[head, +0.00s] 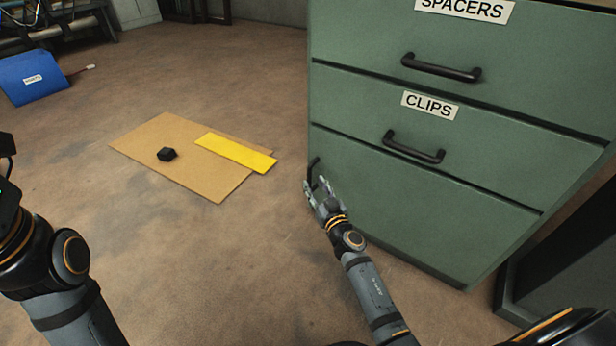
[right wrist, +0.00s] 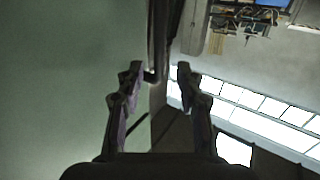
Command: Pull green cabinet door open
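The green cabinet door (head: 400,215) is the lowest front of the green cabinet, below the CLIPS drawer, and looks shut. Its dark upright handle (head: 314,168) is at the door's left edge, partly covered by my right gripper (head: 317,187). In the right wrist view the two fingers of my right gripper (right wrist: 160,76) stand apart, with the dark handle (right wrist: 154,50) showing between them. I cannot tell whether either finger touches it. My left arm shows at the left of the head view, but its fingertips are out of view.
Above the door are the CLIPS drawer (head: 440,135) and the SPACERS drawer (head: 500,50), both shut, with dark handles. Floor before the door is clear.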

